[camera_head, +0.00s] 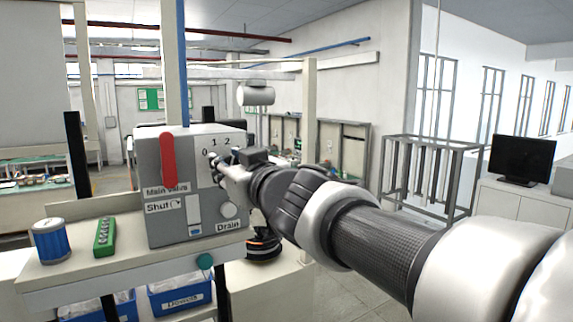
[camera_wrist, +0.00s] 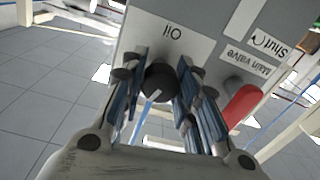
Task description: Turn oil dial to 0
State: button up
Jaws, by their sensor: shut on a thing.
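The oil dial is a dark round knob (camera_wrist: 160,82) below the upside-down "Oil" label in the wrist view. My gripper (camera_wrist: 158,88) has its blue-padded fingers on either side of the knob and is shut on it. In the head view, my gripper (camera_head: 222,163) reaches the right part of the grey panel box (camera_head: 160,222), at the dial plate (camera_head: 207,143) with the numbers 0, 1 and 2. The gripper hides the knob there, and I cannot tell which number its pointer faces.
The red main valve handle (camera_head: 168,160) stands upright left of the dial and also shows in the wrist view (camera_wrist: 243,104). A white drain knob (camera_head: 229,210) sits below. A blue can (camera_head: 50,241) and a green block (camera_head: 104,237) stand on the shelf left of the box.

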jog(key=shift+n, duration=0.4)
jog(key=n, duration=1.1)
jog(key=shift+n+h+b, duration=0.3)
jog(key=shift+n+b, duration=0.25)
jog(key=shift+n, duration=1.25)
jog(key=o, duration=1.1)
jog(key=shift+d, duration=0.1)
